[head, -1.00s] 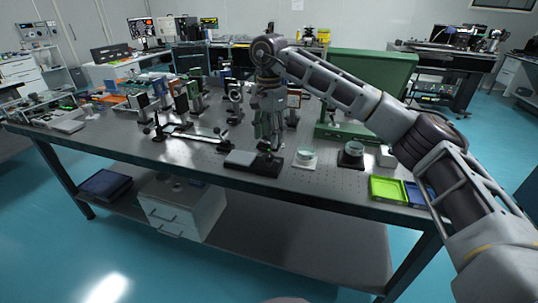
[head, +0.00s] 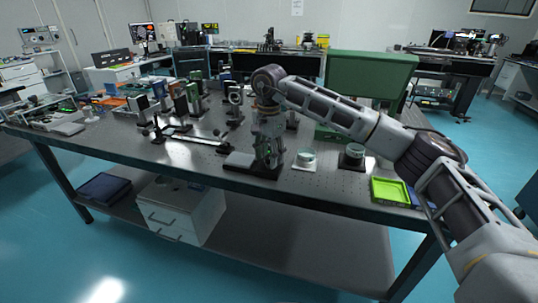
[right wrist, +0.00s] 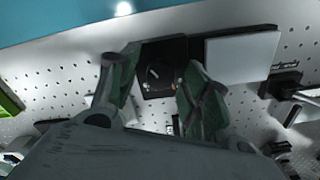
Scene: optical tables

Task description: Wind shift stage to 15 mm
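The shift stage is a black block (head: 249,172) with a light grey plate, at the front edge of the optical table. In the right wrist view, its black part (right wrist: 153,88) carries a round dial or knob with a light mark, and the pale plate (right wrist: 241,57) lies to the right. My right gripper (head: 268,165) points down over the stage's right end. In the right wrist view, its two green-grey fingers (right wrist: 160,62) are spread on either side of the knob. I cannot tell whether they touch it. My left gripper is out of view.
Right of the stage stand a round glass dish on a white base (head: 305,159) and one on a black base (head: 352,156). A lime-green tray (head: 390,190) lies farther right. Several optical mounts and a rail (head: 195,139) stand left and behind.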

